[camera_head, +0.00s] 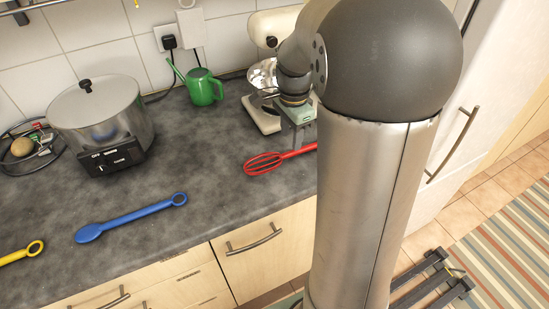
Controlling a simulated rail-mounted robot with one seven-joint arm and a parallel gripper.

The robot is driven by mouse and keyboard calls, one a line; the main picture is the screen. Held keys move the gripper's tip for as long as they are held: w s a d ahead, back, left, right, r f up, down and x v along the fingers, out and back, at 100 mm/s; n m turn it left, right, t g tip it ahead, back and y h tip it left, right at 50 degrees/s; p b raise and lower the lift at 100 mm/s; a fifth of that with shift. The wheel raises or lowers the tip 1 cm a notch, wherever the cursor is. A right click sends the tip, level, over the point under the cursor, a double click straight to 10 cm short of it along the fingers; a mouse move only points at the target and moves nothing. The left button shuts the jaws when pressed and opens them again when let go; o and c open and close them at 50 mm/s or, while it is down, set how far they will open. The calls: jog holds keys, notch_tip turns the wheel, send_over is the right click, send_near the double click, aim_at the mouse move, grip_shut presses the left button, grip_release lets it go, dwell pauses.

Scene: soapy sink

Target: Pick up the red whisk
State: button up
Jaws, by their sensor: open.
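The red whisk (266,161) lies on the dark countertop. Its looped wire head points left and its handle runs right and slightly up. My arm's column hides the far end of the handle. My gripper (298,137) is over the counter, just above the handle as the picture shows it. It is open and small in view. My arm partly hides it, and I cannot tell how high it is above the handle.
A stand mixer (262,112) stands close behind my gripper. A green watering can (203,87) and a steel cooker (101,125) stand further left. A blue spoon (132,217) and a yellow-handled utensil (22,253) lie near the front. The counter between the spoon and whisk is clear.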

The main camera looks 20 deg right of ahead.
aim_at(290, 152)
jog(key=shift+f+p, duration=0.35)
jog(key=shift+f, duration=2.45)
jog(key=shift+c, duration=0.3)
grip_shut()
